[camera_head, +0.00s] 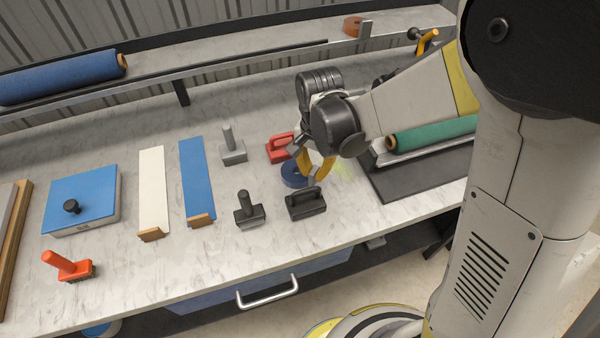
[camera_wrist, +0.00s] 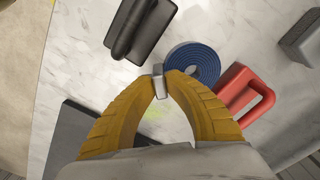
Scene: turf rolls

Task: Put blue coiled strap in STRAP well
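The blue coiled strap (camera_head: 294,175) lies flat on the marble worktop, partly behind my gripper (camera_head: 318,176). In the wrist view the blue coiled strap (camera_wrist: 193,62) shows as a spiral just beyond my fingertips (camera_wrist: 160,78). My yellow fingers bow out and come together around a small grey tab (camera_wrist: 157,75) at the coil's edge. The tab looks like the strap's end piece. The coil appears at table level. I cannot make out a well marked STRAP in either view.
A black block tool (camera_head: 306,205) and a red-handled tool (camera_head: 280,148) stand close beside the coil. Grey tools (camera_head: 233,150), a blue strip (camera_head: 197,182), a white strip (camera_head: 153,190) and a blue-topped box (camera_head: 82,200) are leftward. A green roll (camera_head: 430,135) lies at right.

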